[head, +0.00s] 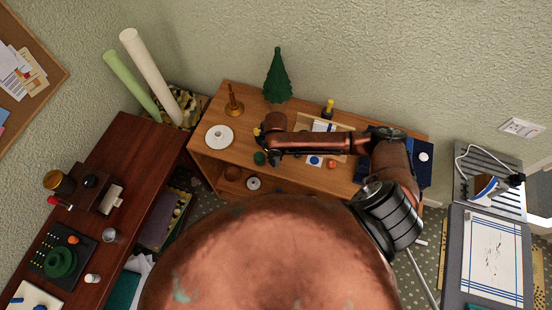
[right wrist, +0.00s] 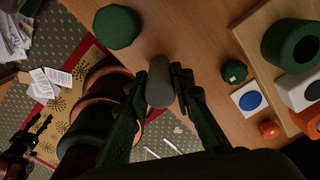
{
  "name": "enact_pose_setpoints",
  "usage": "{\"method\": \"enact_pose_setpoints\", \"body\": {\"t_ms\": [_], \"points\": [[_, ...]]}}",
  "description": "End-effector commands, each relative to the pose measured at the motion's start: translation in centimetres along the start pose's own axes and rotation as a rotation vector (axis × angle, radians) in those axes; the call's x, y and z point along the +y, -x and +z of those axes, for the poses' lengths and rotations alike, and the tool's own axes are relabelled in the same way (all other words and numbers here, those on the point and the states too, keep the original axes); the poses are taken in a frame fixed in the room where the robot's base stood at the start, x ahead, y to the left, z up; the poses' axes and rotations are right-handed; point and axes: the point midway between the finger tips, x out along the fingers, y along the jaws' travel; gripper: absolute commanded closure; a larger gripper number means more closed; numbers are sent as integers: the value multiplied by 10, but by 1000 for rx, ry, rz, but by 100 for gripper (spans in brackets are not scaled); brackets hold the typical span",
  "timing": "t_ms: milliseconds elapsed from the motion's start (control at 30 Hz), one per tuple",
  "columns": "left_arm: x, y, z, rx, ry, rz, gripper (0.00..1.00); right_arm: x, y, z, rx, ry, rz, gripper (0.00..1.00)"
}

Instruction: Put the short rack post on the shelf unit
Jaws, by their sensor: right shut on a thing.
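The wooden shelf unit (head: 208,155) stands against the wall in the head view, with its top and open front compartments showing. My right gripper (head: 268,134) is over its top, towards the left half. In the right wrist view my right gripper (right wrist: 160,92) is shut on a short grey post (right wrist: 160,80), whose rounded end shows between the fingers. The post looks above the wooden top; I cannot tell whether it touches. In the head view the post cannot be made out. At the left edge of the wrist view is my left gripper (right wrist: 38,130), small and dark.
On the unit stand a white disc (head: 219,136), a brass candlestick-like piece (head: 234,103), a green tree (head: 277,78) and a green knob (head: 259,158). A board with small items lies right of centre. A cluttered dark desk (head: 135,150) is at left.

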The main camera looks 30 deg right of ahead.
Motion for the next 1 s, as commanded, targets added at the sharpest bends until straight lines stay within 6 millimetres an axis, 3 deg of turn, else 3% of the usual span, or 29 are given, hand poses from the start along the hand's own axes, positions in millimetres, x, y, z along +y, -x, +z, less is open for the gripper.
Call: {"method": "enact_pose_setpoints", "body": {"t_ms": [33,67,300,667,767,1000], "points": [[0,-1,0,0,0,0,60,0,-2,0,0,0,-1,100],[0,-1,0,0,0,0,60,0,-2,0,0,0,0,78],[0,0,0,1,0,0,60,0,-2,0,1,0,0,62],[0,0,-1,1,0,0,60,0,3,0,0,0,-1,61],[0,-1,-1,1,0,0,60,0,15,1,-2,1,-1,61],[0,-4,-1,1,0,0,60,-1,65,1,-3,1,-2,61]]}}
